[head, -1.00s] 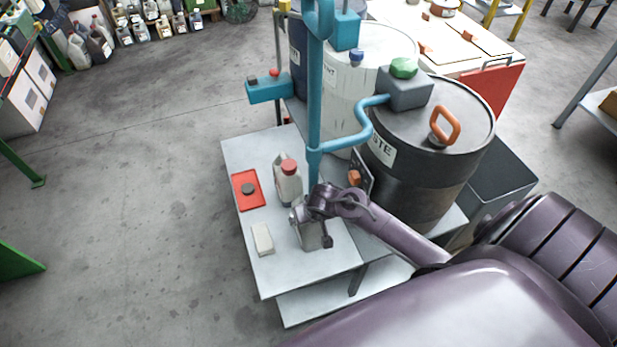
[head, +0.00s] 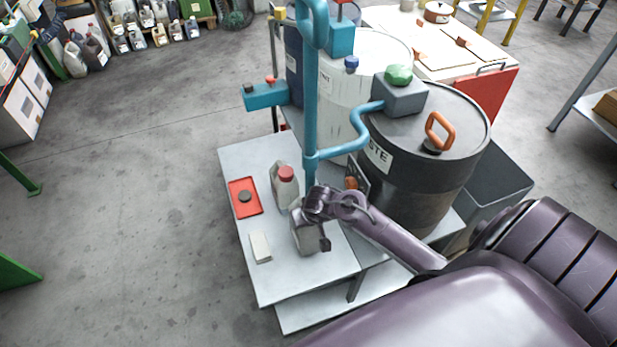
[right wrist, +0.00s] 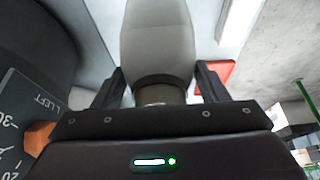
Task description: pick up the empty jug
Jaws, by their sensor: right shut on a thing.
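My right gripper (head: 312,208) is over the table (head: 290,285), shut on a grey-white jug (head: 304,238). Its arm and wrist partly cover the jug in the head view. In the right wrist view, my right gripper (right wrist: 159,78) has one finger on each side of the jug's neck, and the pale jug body (right wrist: 157,40) stretches away from it. I cannot tell whether the jug's base touches the table. A second jug with a red cap (head: 285,190) stands just behind it. My left gripper is not in view.
A red tray with a dark round piece (head: 244,197) and a pale block (head: 260,246) lie on the table's left part. A teal post (head: 311,110) rises close behind the gripper. A black drum (head: 420,165) and a white drum (head: 365,75) stand to the right and behind.

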